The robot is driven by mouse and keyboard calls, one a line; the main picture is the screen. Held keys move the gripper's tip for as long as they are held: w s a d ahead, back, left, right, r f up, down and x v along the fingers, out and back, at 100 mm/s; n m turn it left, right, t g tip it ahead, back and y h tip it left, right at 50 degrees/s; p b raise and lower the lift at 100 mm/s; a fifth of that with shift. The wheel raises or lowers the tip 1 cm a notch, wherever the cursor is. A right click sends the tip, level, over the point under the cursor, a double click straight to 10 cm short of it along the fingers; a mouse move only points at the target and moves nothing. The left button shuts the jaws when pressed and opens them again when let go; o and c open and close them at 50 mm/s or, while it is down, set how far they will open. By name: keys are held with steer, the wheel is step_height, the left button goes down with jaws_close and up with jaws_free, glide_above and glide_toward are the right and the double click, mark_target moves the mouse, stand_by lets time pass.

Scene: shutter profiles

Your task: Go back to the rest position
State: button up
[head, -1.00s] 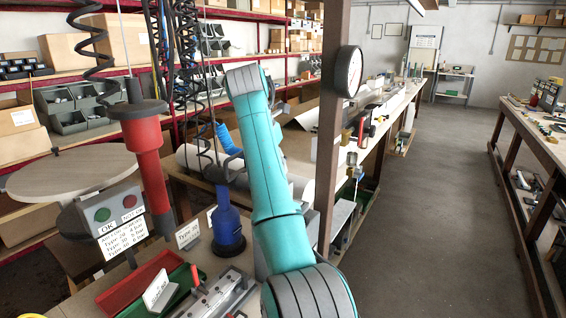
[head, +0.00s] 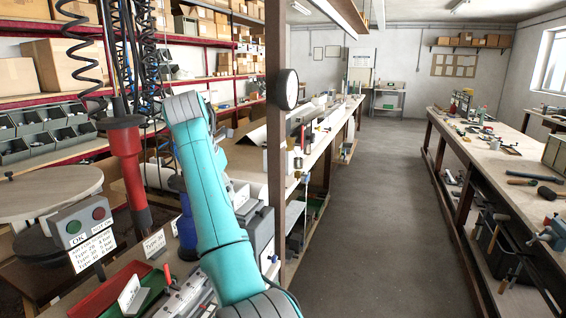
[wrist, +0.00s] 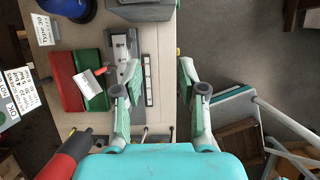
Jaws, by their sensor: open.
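My gripper (wrist: 158,75) is open in the wrist view. Its two teal and grey fingers are spread apart with nothing between them. It hangs over the right edge of the workbench (wrist: 163,40), beside a metal fixture (wrist: 122,62). In the head view my teal arm rises from the bottom middle and leans left. My gripper cannot be made out there.
On the bench are a red tray (head: 104,290), a green tray (head: 150,285) and a button box (head: 84,222). A red tool (head: 128,165) and a blue tool (head: 186,222) stand near my arm. A brown post (head: 277,140) rises close right. The aisle floor (head: 365,230) is clear.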

steer(key=w+d+f+m+t, duration=0.1)
steer(key=d+f+m, duration=0.25)
steer(key=f, duration=1.15)
steer(key=d+f+m+t, duration=0.15)
steer(key=d+f, duration=0.35)
steer(key=f, duration=1)
steer(key=s+d+f+m+t+y, duration=0.1)
steer(key=s+d+f+m, duration=0.3)
steer(key=f, duration=0.3)
steer(key=s+d+f+m, duration=0.1)
steer(key=s+d+f, duration=0.3)
steer(key=s+f, duration=0.3)
steer(key=s+d+f+m+t+y, duration=0.1)
steer(key=s+d+f+m, duration=0.3)
steer(key=f, duration=0.4)
steer(key=s+d+f+m+t, duration=0.15)
steer(key=s+d+m, duration=0.3)
steer(key=s, duration=0.95)
steer(key=s+d+r+m+t, duration=0.15)
steer(key=s+d+m, duration=0.3)
steer(key=s, duration=0.95)
steer(key=s+d+r+m+t, duration=0.3)
steer(key=s+r+m, duration=0.5)
steer(key=s+r, duration=1.1)
steer(key=shift+s+d+m, duration=0.4)
steer(key=shift+s+d, duration=0.25)
steer(key=shift+d, duration=0.05)
